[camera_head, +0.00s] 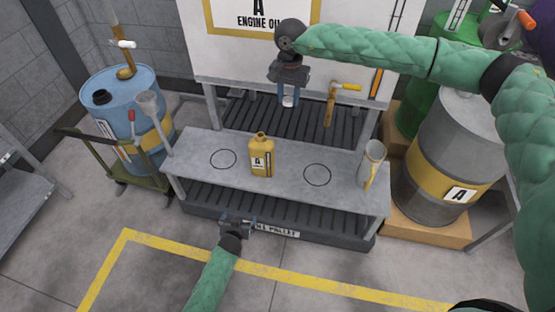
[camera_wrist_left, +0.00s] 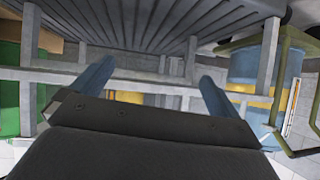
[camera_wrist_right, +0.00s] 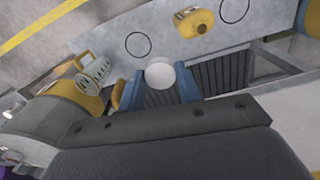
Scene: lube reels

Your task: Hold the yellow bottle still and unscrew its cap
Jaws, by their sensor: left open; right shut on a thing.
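The yellow bottle (camera_head: 261,157) stands upright on the grey bench, between two drawn circles, and its neck is open at the top. It also shows in the right wrist view (camera_wrist_right: 194,21). My right gripper (camera_head: 288,97) is shut on the white cap (camera_wrist_right: 160,74), held in the air above and behind the bottle, apart from it. The cap also shows small in the head view (camera_head: 288,102). My left gripper (camera_head: 237,224) is open and empty, low in front of the bench, away from the bottle. In the left wrist view its blue fingers (camera_wrist_left: 152,85) are spread apart.
The bench (camera_head: 205,175) has a drawn circle on each side of the bottle. A metal jug (camera_head: 371,163) stands at its right end and a funnel (camera_head: 150,107) at its left. A blue drum (camera_head: 118,90) is at left and a grey drum (camera_head: 445,165) at right.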

